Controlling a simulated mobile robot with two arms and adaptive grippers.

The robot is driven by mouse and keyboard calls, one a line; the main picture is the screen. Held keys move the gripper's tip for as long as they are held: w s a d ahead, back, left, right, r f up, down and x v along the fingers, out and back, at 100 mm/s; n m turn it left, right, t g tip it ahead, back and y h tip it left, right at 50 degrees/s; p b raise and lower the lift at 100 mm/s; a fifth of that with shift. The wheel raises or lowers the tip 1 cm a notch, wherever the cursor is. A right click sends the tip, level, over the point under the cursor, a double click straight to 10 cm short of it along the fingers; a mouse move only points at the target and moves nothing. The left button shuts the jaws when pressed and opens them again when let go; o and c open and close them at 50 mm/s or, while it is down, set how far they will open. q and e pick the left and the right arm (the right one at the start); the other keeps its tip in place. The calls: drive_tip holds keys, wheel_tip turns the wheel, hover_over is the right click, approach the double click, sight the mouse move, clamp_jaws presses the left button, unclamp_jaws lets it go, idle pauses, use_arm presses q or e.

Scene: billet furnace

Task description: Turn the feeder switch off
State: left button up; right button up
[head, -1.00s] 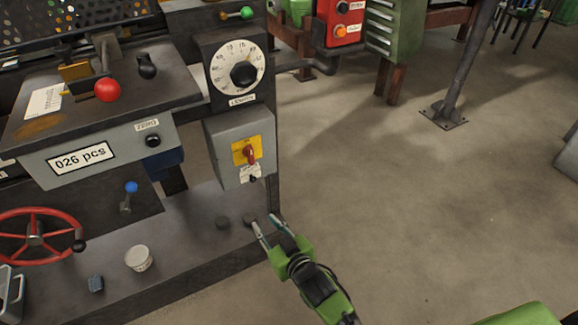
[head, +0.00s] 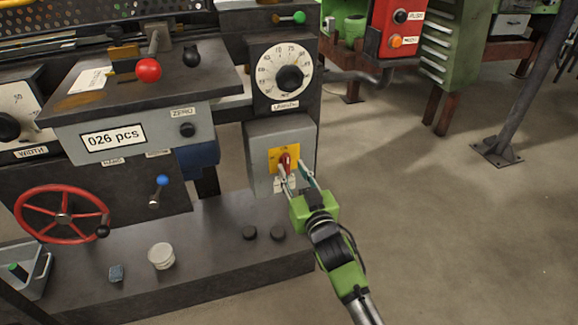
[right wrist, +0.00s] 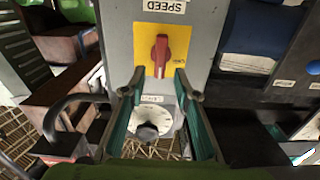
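The red rotary switch (head: 285,160) sits on a yellow plate on the front of a grey box (head: 260,140). In the right wrist view the red knob (right wrist: 160,54) stands upright, centred just beyond the fingertips, with a white label above it. My right gripper (head: 294,172) is open in front of the switch, its fingers on either side of the knob's line. The right wrist view shows the fingers (right wrist: 158,76) apart with nothing between them; contact with the knob cannot be told. My left gripper is not in view.
A length dial (head: 289,79) is above the box. The counter panel (head: 113,138), a blue-knobbed lever (head: 161,182) and a red handwheel (head: 62,214) are to the left. Two dark round pieces (head: 263,233) and a white tub (head: 161,255) are on the ledge. Open floor lies right.

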sight(288, 162)
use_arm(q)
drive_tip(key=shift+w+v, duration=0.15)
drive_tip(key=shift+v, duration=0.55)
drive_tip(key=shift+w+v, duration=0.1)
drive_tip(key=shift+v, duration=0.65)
use_arm(e)
drive_tip(key=shift+x, duration=1.85)
clamp_jaws()
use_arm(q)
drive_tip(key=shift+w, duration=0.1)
